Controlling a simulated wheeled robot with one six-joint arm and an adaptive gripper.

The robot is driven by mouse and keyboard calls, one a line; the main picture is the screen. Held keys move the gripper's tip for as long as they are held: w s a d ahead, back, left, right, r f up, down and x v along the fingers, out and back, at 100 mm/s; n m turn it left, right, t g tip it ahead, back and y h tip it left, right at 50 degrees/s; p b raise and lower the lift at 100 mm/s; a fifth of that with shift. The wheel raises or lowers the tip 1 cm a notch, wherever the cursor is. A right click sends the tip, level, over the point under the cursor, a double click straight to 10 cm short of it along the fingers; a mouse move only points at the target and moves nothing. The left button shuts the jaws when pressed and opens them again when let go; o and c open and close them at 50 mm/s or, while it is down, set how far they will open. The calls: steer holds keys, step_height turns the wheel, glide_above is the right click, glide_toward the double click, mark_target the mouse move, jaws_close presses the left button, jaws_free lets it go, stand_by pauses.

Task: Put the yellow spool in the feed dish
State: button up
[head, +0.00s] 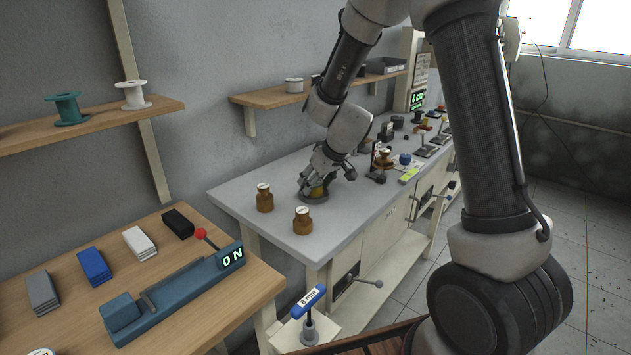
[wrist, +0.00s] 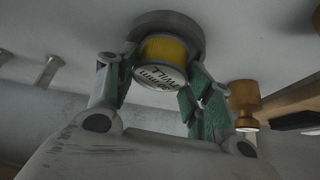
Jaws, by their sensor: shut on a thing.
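The yellow spool (head: 318,190) is at the round dark grey dish (head: 306,199) on the grey bench top. In the wrist view the spool (wrist: 165,48) shows a yellow winding and a pale, printed end face, with the dish (wrist: 193,27) right behind it. My gripper (head: 319,181) is over the dish, and its green-padded fingers (wrist: 163,68) are shut on the spool from both sides. The spool looks within the dish's outline. I cannot tell whether it touches the dish floor, as the fingers partly hide it.
Two brown bobbins with pale tops (head: 264,198) (head: 303,221) stand near the dish at the bench's near end. Small devices and parts crowd the bench farther right, including a blue item (head: 405,159). A wall shelf (head: 262,98) hangs behind. Bare bench lies around the dish.

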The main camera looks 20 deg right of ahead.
steer(key=shift+f, duration=0.1)
steer(key=o, duration=1.1)
steer(key=shift+r, duration=0.2)
steer(key=s+d+r+m, duration=0.1)
steer(key=s+d+r, duration=0.3)
steer(key=s+r, duration=0.45)
steer(key=s+d+r+m, duration=0.1)
steer(key=s+d+r, duration=0.3)
steer(key=s+r, duration=0.45)
steer(key=s+d+m, duration=0.1)
steer(key=s+d, duration=0.1)
steer(key=s, duration=0.3)
steer(key=s+d+r+g+h, duration=0.1)
steer(key=s+d, duration=0.1)
steer(key=s, duration=0.4)
steer(key=s+d+m+g+h, duration=0.1)
steer(key=s+d, duration=0.1)
steer(key=s, duration=0.3)
steer(key=shift+s+d+r+m, duration=0.15)
steer(key=shift+s+d+m, duration=0.15)
steer(key=shift+s+d, duration=0.1)
